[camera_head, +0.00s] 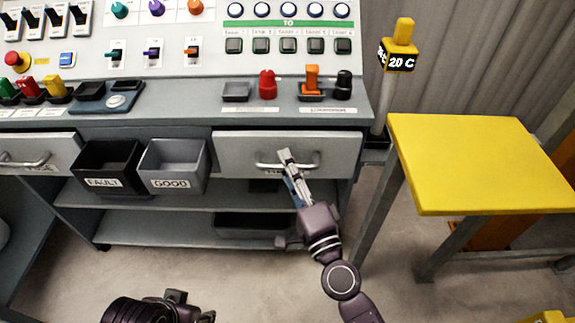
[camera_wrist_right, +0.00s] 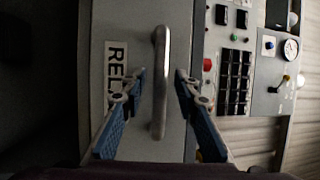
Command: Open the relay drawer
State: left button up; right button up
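The relay drawer (camera_head: 235,155) is the grey drawer on the right under the console, with a metal bar handle (camera_head: 312,166). Its front looks about flush with the console. In the right wrist view, its label (camera_wrist_right: 114,75) reads "REL", partly hidden by a finger. My right gripper (camera_head: 286,156) is at the handle. In the right wrist view, its blue-padded fingers (camera_wrist_right: 160,75) are apart, one on each side of the handle (camera_wrist_right: 159,100), with gaps visible. My left gripper (camera_head: 190,308) is low at the bottom edge, away from the drawer; its fingers are unclear.
Another drawer (camera_head: 50,150) is at far left. A yellow-topped table (camera_head: 480,160) and a 20 C post (camera_head: 385,100) stand right. Open floor lies in front.

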jog(key=shift+c, duration=0.6)
grip_shut()
jog(key=shift+s, duration=0.1)
